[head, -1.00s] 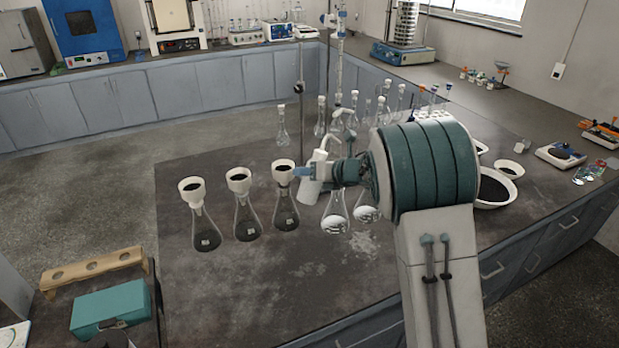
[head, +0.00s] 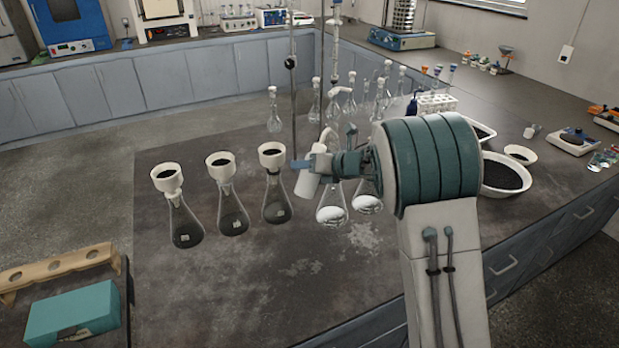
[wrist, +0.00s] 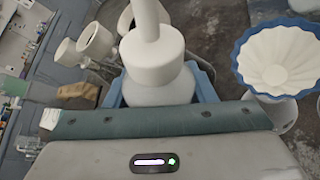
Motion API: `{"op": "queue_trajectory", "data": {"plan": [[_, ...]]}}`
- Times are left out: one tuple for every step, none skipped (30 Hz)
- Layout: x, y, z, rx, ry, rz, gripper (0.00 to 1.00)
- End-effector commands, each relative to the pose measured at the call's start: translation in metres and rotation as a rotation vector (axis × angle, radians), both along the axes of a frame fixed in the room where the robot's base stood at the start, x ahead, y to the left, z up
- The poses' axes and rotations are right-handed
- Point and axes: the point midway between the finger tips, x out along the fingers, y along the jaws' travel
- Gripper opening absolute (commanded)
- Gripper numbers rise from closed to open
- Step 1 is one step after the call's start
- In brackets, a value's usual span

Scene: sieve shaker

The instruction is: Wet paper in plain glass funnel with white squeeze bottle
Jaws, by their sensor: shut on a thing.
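My gripper (head: 303,165) is shut on the white squeeze bottle (head: 308,185), which is slightly tilted above the bench in the head view. In the wrist view the bottle's shoulder and cap (wrist: 152,60) stand between the blue fingers. To the right of the bottle in the wrist view is a funnel lined with fluted white paper (wrist: 278,60), with a blue rim; it is apart from the bottle. Two flasks with white contents, one at the left (head: 331,207), stand below my arm in the head view; their tops are hidden. I cannot tell which funnel is plain glass.
Several flasks with white funnels holding black material (head: 232,215) stand left of the bottle. A clamp stand (head: 294,90) and glass flasks are behind. White bowls of black granules (head: 503,178) lie right of my arm. The front bench top is clear.

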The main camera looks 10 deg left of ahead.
Motion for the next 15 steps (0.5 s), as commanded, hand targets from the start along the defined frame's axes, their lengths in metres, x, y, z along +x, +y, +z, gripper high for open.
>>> {"op": "queue_trajectory", "data": {"plan": [[0.000,0.001,-0.006,0.002,0.000,0.001,0.44],[0.000,0.001,-0.007,0.003,0.000,0.001,0.44],[0.000,0.001,-0.008,0.003,0.002,0.001,0.44],[0.000,0.001,-0.009,0.003,0.002,0.001,0.44],[0.000,0.001,-0.009,0.003,0.003,0.001,0.44],[0.000,0.000,-0.010,0.003,0.003,0.001,0.44],[0.000,0.000,-0.012,0.003,0.002,0.000,0.44],[0.000,0.000,-0.013,0.003,0.002,0.000,0.44],[0.000,0.000,-0.015,0.004,0.003,-0.001,0.44],[0.000,0.000,-0.018,0.004,0.003,-0.001,0.44],[0.000,0.000,-0.020,0.004,0.003,-0.001,0.44],[0.000,0.000,-0.024,0.003,0.003,-0.002,0.44],[0.000,-0.001,-0.026,0.003,0.003,-0.002,0.44],[0.000,-0.001,-0.029,0.004,0.004,-0.002,0.44],[0.000,-0.001,-0.034,0.003,0.003,-0.002,0.44]]}}
